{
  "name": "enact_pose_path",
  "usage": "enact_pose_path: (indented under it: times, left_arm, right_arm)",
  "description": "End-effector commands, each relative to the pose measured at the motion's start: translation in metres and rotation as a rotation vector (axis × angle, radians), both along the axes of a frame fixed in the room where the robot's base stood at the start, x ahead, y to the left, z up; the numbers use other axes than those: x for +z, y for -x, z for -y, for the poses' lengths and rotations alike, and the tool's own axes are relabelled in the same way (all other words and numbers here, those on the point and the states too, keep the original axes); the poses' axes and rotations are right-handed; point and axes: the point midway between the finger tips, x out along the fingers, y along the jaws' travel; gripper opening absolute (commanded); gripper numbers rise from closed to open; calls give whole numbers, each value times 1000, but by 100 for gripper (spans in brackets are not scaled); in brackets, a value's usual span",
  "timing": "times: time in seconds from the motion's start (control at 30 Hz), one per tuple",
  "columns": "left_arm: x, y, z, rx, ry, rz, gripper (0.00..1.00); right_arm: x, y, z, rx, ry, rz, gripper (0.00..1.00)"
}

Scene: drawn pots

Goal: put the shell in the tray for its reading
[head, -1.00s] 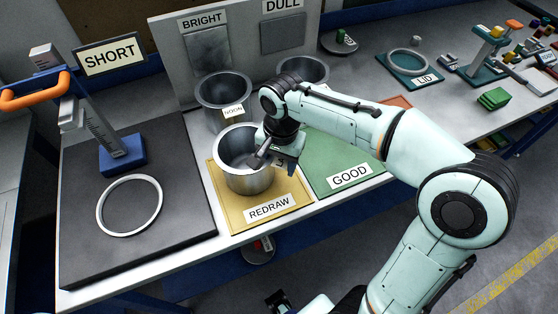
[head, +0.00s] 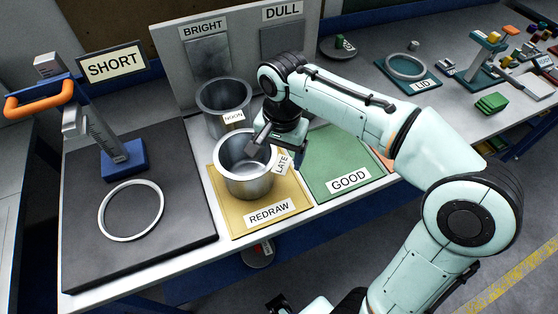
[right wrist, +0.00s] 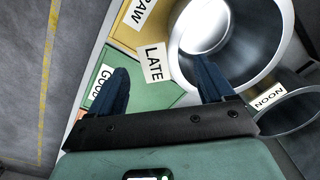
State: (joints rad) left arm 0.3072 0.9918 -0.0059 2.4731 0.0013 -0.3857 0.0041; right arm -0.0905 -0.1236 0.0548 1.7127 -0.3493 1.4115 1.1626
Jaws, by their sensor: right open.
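The shell is a grey metal pot (head: 246,178) tagged LATE (head: 282,163). It stands upright on the yellow REDRAW tray (head: 228,222). The green GOOD tray (head: 335,160) is just right of it and bare in its visible part. My right gripper (head: 278,150) is open above the shell's right rim. In the right wrist view, one finger of my gripper (right wrist: 162,70) overlaps the rim of the shell (right wrist: 262,70) and the other is over the green tray; whether either touches is unclear. My left gripper is not in view.
A second pot tagged NOON (head: 222,95) stands close behind the shell, before the BRIGHT and DULL panel (head: 243,60). A LID tray (head: 425,85) is at right.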

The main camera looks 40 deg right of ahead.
Motion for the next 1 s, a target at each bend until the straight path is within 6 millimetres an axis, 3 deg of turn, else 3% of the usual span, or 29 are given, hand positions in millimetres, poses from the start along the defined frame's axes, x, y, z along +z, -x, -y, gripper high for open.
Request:
enact_pose_path:
  times: [0.1, 0.33, 1.0]
  left_arm:
    - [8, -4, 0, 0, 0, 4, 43]
    - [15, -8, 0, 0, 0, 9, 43]
    - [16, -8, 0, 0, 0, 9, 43]
  right_arm:
    - [29, 0, 0, 0, -1, 5, 81]
    - [58, 1, 1, 1, 0, 1, 81]
    - [63, 2, 1, 0, -1, -1, 81]
